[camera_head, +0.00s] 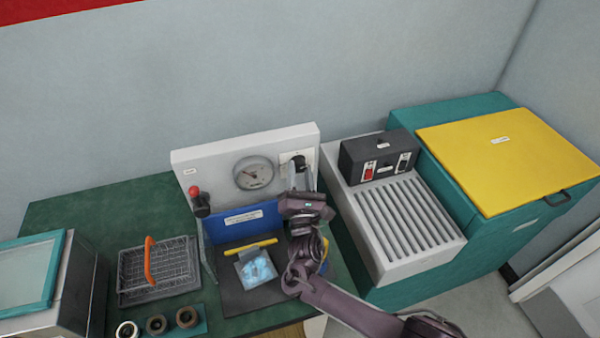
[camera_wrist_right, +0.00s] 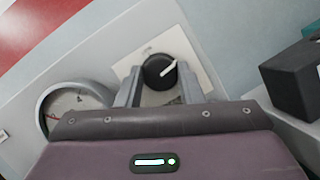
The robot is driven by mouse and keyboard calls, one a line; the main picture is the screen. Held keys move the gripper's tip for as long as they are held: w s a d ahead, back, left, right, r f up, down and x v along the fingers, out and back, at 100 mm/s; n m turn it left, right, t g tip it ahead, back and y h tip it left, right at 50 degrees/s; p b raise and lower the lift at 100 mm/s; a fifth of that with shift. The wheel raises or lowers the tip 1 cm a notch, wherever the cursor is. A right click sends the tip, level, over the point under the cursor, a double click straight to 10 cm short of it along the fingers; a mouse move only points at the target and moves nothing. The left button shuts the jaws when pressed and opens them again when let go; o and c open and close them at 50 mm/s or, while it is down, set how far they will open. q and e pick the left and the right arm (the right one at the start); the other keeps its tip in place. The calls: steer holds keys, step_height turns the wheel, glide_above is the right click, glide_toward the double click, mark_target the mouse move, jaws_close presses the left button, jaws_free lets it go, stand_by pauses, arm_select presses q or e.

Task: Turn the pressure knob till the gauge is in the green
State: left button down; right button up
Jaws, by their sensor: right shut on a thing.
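The black pressure knob (camera_head: 299,161) sits on a white plate at the right of the grey panel. In the right wrist view the knob (camera_wrist_right: 159,71), with a white pointer line toward the upper right, is between the two fingers of my right gripper (camera_wrist_right: 160,87). The right gripper (camera_head: 299,176) is shut on the knob. The round gauge (camera_head: 254,173) is left of the knob on the same panel. Its needle and coloured zones are too small to read. Part of the gauge (camera_wrist_right: 72,105) also shows in the right wrist view, cut by my gripper body. My left gripper is not in view.
Below the panel are a blue board (camera_head: 228,226), a yellow bar (camera_head: 250,246) and a clear pouch (camera_head: 256,268). A red-topped lever (camera_head: 195,192) is at the panel's left. A wire basket (camera_head: 160,270) stands left. A roller unit (camera_head: 408,225) and a yellow-lidded bin (camera_head: 505,160) are right.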

steer(key=shift+f, duration=0.1)
steer(key=o, duration=1)
steer(key=shift+c, duration=0.2)
steer(key=shift+s+f, duration=0.3)
steer(key=shift+s, duration=0.2)
steer(key=s+d, duration=0.1)
steer(key=s, duration=1.1)
steer(key=shift+r, duration=0.15)
